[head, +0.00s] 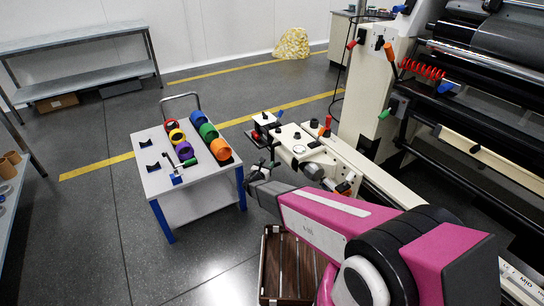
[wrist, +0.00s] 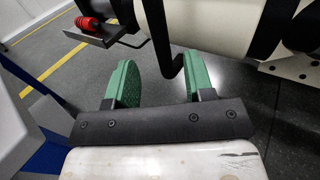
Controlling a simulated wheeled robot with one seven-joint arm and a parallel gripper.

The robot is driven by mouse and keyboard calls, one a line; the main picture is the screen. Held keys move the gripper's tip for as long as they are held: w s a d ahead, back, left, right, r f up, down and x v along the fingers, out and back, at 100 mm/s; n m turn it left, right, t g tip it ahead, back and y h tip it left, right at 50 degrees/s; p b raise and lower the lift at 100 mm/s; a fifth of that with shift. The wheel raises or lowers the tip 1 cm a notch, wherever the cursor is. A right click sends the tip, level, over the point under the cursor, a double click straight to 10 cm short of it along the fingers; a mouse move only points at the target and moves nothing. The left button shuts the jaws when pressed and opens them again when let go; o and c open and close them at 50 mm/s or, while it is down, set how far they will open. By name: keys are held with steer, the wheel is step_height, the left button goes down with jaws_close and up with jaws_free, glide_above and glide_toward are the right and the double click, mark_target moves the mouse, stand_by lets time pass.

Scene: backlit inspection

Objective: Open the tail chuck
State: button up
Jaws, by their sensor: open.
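The cream machine body (head: 292,143), with black knobs on top, stands in front of my arm. I cannot tell which of its parts is the tail chuck. In the wrist view, a cream rounded part (wrist: 218,25) with black bands crosses the top. A dark bent lever (wrist: 158,38) hangs from it, its lower end seen just above the gap between my fingers. My gripper (wrist: 157,82) has two green fingers, apart with nothing held between them. In the head view my gripper (head: 262,171) is small, beside the body's near left end.
A white cart (head: 158,183) with coloured rolls stands to the left. A brown slatted crate (head: 270,265) is on the floor below my arm. A red part (wrist: 88,24) sits on a dark bracket at upper left. The large roller machine (head: 480,110) blocks the right.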

mark_target(272, 157)
steer(key=x, duration=0.8)
steer(key=shift+s, duration=0.1)
